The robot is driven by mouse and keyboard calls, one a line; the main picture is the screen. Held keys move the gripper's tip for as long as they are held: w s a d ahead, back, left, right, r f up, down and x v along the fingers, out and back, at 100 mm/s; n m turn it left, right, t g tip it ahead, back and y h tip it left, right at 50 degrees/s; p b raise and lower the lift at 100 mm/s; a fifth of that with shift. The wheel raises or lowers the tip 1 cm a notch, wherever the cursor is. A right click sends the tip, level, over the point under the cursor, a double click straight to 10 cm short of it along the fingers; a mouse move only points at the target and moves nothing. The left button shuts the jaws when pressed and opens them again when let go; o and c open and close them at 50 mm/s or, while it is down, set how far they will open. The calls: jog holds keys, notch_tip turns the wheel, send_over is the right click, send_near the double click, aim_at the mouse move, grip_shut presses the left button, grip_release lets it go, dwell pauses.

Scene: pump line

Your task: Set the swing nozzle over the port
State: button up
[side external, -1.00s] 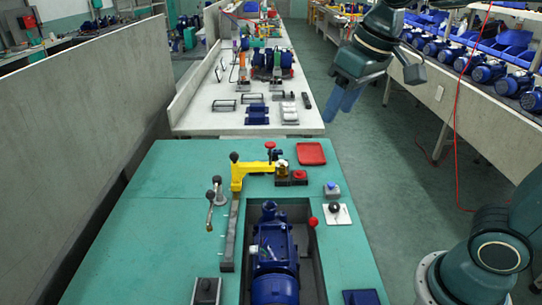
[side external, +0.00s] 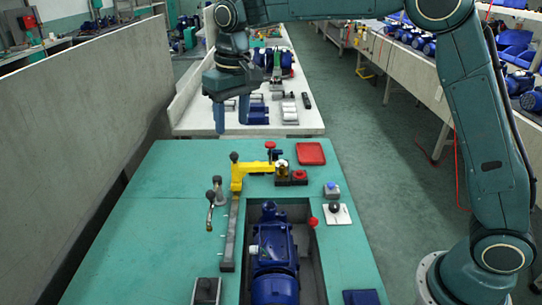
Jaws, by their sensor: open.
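A yellow arm (side external: 252,169), which looks like the swing nozzle, stands on the green bench with a black knob at its left end and a red-topped part near its right end. It points right, toward a small brass-coloured fitting (side external: 282,169) on a dark block. A blue pump (side external: 273,250) lies in the dark recess in front, with a pale fitting (side external: 254,249) on its left side. I cannot tell which of these is the port. My gripper (side external: 232,112) is open and empty, fingers down, above and behind the yellow arm, apart from it.
A red tray (side external: 311,154), a black knob on a white plate (side external: 336,212) and a red ball (side external: 314,222) are on the right. The bench's left side is clear.

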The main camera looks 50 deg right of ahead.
jog(key=g, duration=0.1)
send_over(210, 191)
notch_tip(210, 191, down, 8)
jog(key=shift+r, duration=0.2)
notch_tip(210, 191, down, 14)
jog(key=shift+r, duration=0.1)
dwell(0.5)
jog(key=shift+c, duration=0.3)
grip_shut()
